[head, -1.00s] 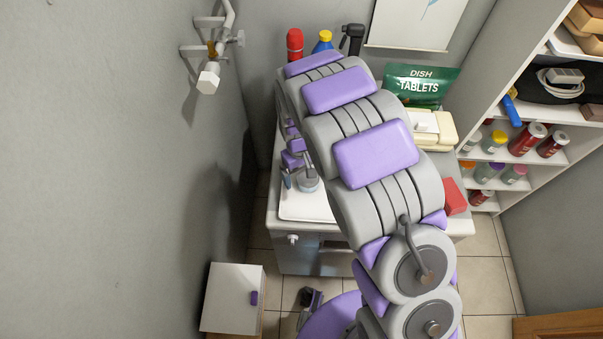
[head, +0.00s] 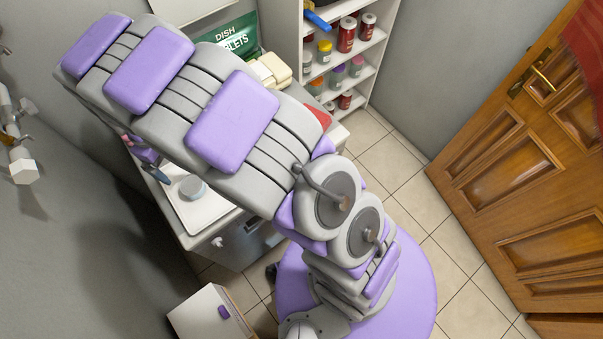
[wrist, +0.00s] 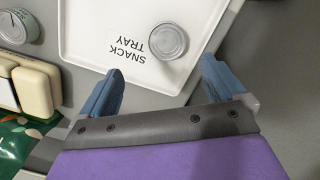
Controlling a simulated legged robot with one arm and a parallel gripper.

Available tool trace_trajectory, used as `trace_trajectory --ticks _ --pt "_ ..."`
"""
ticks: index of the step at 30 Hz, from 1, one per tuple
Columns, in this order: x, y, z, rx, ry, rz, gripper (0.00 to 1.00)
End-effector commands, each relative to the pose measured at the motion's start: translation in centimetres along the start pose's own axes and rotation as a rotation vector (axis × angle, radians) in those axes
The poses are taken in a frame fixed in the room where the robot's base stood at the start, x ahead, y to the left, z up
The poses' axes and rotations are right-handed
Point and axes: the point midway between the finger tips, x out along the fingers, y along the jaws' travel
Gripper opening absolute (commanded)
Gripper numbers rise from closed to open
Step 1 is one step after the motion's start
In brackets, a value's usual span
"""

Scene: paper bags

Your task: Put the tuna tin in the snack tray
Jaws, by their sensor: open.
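The white snack tray (wrist: 86,40) lies on the grey counter, its lettering upside down in the wrist view. A round grey tin (wrist: 168,41) sits on the tray beside the lettering, lid up; whether it is the tuna tin I cannot read. The head view also shows the tray (head: 210,216) and this tin (head: 193,187). A second tin (wrist: 18,27) with a pale green label stands outside the tray. My gripper (wrist: 161,66) is open and empty, its blue fingers apart over the tray's edge, with the tin beyond the fingertips. In the head view my arm hides much of the counter.
Cream blocks (wrist: 36,90) and the green dish tablets bag (head: 230,38) are beside the tray on the counter. A shelf with jars (head: 345,34) stands behind, a wooden door (head: 520,150) at right. Tiled floor is clear at right.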

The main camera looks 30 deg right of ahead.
Motion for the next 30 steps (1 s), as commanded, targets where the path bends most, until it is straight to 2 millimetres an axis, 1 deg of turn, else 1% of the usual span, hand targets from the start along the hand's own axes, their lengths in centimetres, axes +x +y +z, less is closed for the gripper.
trace_trajectory --ticks 2,5,6,8,9,11,12,16,17,18,20,21,23,27,30 --pt "-1.0 0.9 1.1 0.029 0.001 0.001 0.97" --pt "-2.7 2.3 3.3 0.091 -0.002 0.003 0.97" --pt "-3.6 3.0 4.5 0.120 0.000 0.004 0.97" --pt "-4.8 3.9 6.7 0.169 -0.005 0.001 0.97" --pt "-5.6 4.5 8.2 0.200 -0.007 -0.002 0.97" --pt "-6.6 5.2 10.4 0.245 -0.009 -0.007 0.97" --pt "-7.3 5.6 12.1 0.276 -0.011 -0.011 0.97" --pt "-9.0 6.5 17.2 0.369 -0.016 -0.025 0.97" --pt "-9.3 6.5 18.4 0.390 -0.017 -0.028 0.97" --pt "-9.7 6.7 20.1 0.418 -0.018 -0.034 0.97" --pt "-10.2 6.7 22.4 0.457 -0.015 -0.042 0.97" --pt "-10.4 6.6 24.0 0.483 -0.018 -0.049 0.97" --pt "-10.8 6.3 26.3 0.522 -0.018 -0.057 0.97" --pt "-11.1 4.8 31.2 0.606 -0.027 -0.073 0.97" --pt "-11.0 3.5 34.2 0.660 -0.031 -0.084 0.97"
